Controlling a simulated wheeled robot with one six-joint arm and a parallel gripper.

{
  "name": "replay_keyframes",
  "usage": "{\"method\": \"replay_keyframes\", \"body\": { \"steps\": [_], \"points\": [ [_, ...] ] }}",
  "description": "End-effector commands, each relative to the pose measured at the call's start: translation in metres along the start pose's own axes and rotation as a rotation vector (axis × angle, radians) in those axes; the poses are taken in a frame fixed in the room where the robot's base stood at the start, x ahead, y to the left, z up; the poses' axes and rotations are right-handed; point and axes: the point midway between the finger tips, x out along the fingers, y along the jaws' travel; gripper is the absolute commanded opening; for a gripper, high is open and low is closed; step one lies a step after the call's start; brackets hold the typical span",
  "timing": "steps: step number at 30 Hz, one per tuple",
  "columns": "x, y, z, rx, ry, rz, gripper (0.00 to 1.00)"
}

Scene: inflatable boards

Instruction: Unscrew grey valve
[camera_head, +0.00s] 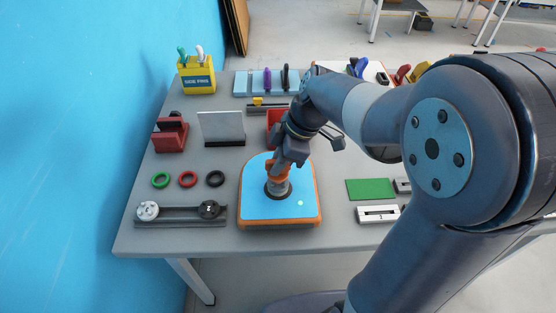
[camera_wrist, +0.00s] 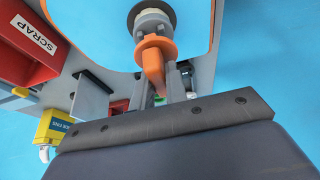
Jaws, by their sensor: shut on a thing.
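A light blue inflatable board (camera_head: 258,206) with an orange edge lies at the middle front of the table. The grey valve (camera_head: 281,188) stands on it in a dark ring; it also shows at the top of the wrist view (camera_wrist: 152,22). An orange tool (camera_head: 275,172) sits over the valve's top, and its handle (camera_wrist: 153,68) reaches back between my fingers. My gripper (camera_wrist: 162,92) is shut on this orange tool, above the board. The exact contact of tool and valve is partly hidden.
Green, red and black rings (camera_head: 187,179) lie left of the board, behind a dark rail (camera_head: 180,221) with round ends. A red SCRAP bin (camera_wrist: 22,48) stands behind the board. A green mat (camera_head: 370,189) lies right, and a yellow holder (camera_head: 196,77) stands back left.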

Motion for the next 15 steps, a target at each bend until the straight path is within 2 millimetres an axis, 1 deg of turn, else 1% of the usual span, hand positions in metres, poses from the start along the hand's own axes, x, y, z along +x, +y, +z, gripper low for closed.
{"method": "replay_keyframes", "body": {
  "steps": [15],
  "points": [
    [0.014, 0.000, 0.006, 0.000, 0.000, 0.000, 0.00]
  ]
}}
